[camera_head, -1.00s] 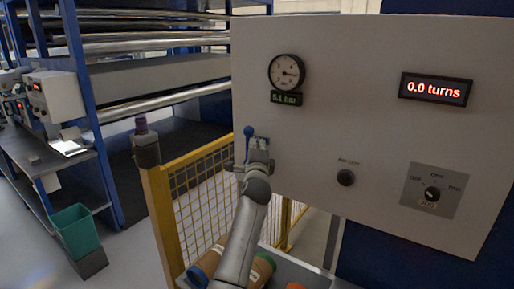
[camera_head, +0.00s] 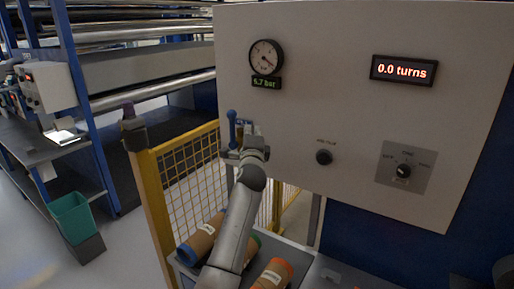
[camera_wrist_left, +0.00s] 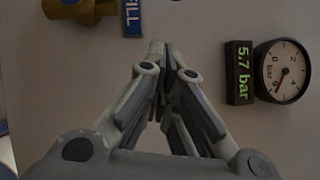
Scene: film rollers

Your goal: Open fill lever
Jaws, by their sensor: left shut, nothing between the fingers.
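The fill lever (camera_head: 232,124) is a blue handle at the left edge of the pale control panel (camera_head: 330,100) in the head view; it stands upright. In the left wrist view a brass valve body (camera_wrist_left: 82,10) shows at the top left, beside a blue label (camera_wrist_left: 132,18) reading FILL; most of the lever is cut off there. My left gripper (camera_wrist_left: 158,50) is shut and empty in front of the panel, between the FILL label and the gauge. In the head view my left gripper (camera_head: 246,136) is close beside the lever and partly covers the valve; I cannot tell whether they touch.
The pressure gauge (camera_head: 266,57) has a 5.7 bar display (camera_head: 265,83) below it. The panel also has a 0.0 turns display (camera_head: 404,70), a black button (camera_head: 324,157) and a rotary switch (camera_head: 404,171). A yellow fence (camera_head: 150,200) stands to the left. Rollers (camera_head: 203,238) lie below.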

